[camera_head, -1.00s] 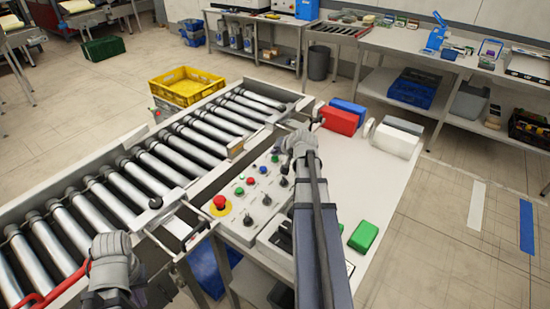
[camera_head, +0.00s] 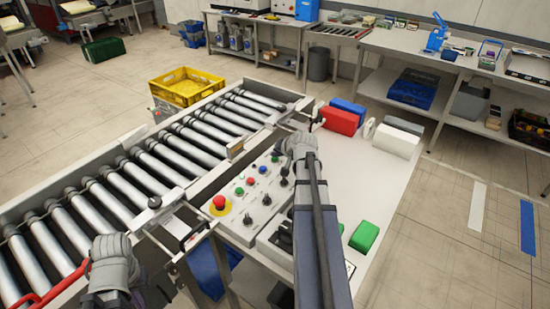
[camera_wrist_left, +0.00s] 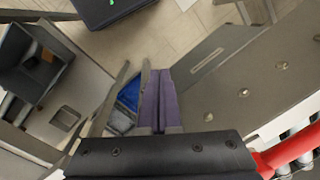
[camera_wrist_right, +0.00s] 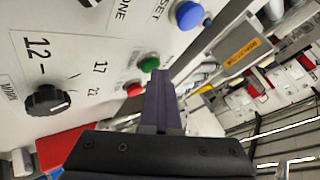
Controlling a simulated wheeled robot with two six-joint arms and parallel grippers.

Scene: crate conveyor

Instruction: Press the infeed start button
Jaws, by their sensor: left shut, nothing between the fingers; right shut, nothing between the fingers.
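The control panel (camera_head: 243,214) carries a green button (camera_head: 239,191), a red button (camera_head: 250,181), a blue button (camera_head: 263,170) and a red mushroom button (camera_head: 219,203). I cannot read which is the infeed start button. My right gripper (camera_head: 294,143) is shut and empty over the far end of the panel. In the right wrist view its fingertips (camera_wrist_right: 160,75) appear close to a green button (camera_wrist_right: 148,63), with a red one (camera_wrist_right: 134,88) beside it; contact cannot be told. My left gripper (camera_head: 112,250) is shut and empty near the conveyor's front end.
The roller conveyor (camera_head: 153,177) runs along the panel's left. A black knob (camera_wrist_right: 47,100) shows in the right wrist view. A yellow crate (camera_head: 187,86) stands behind the conveyor.

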